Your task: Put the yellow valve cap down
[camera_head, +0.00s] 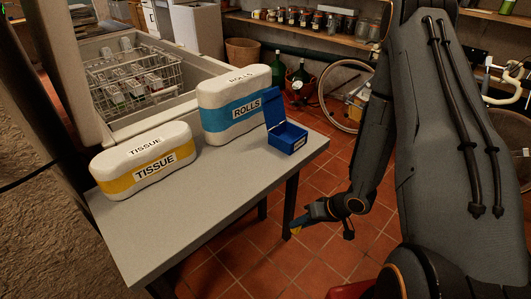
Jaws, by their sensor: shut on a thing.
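My gripper (303,221) is out past the right edge of the grey table (205,220), with the red tiled floor behind it in the picture. It is shut on the yellow valve cap (296,230), which shows only as a small yellow patch at the fingertips. The fingers hide most of the cap, and its tilt is too small to tell. The cap appears apart from the table.
On the table stand a TISSUE pack (145,163), a ROLLS pack (234,103) and a small blue box (287,135) with its lid open. The table's front middle is clear. An open dishwasher with a rack (135,85) is behind. A bicycle wheel (340,95) leans at the back.

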